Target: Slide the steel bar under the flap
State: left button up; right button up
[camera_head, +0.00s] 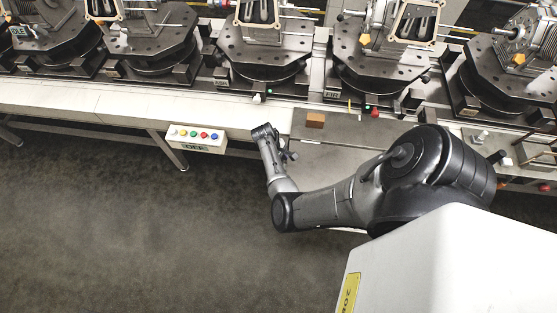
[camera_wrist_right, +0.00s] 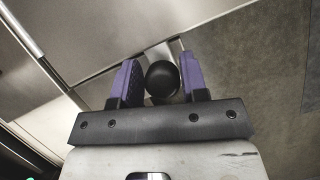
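My right gripper (camera_wrist_right: 158,65) shows in the right wrist view with its two purple-grey fingers on either side of a round black knob (camera_wrist_right: 162,78). In the head view my right gripper (camera_head: 287,156) hangs at the front edge of the bench, left of my right arm's dark elbow. What it holds is too small to tell there. I cannot pick out the steel bar or the flap for certain. My left gripper is not in view.
A brown block (camera_head: 315,120) lies on the grey bench plate (camera_head: 345,130) behind my right gripper. A button box (camera_head: 197,138) stands to the left on the bench front. Several dark fixtures (camera_head: 262,65) line the conveyor at the back. The floor at left is clear.

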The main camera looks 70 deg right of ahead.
jog(key=shift+o, duration=0.8)
jog(key=shift+s, duration=0.2)
jog(key=shift+o, duration=0.9)
jog(key=shift+w, duration=0.2)
jog(key=p+v, duration=0.2)
jog(key=v, duration=1.2)
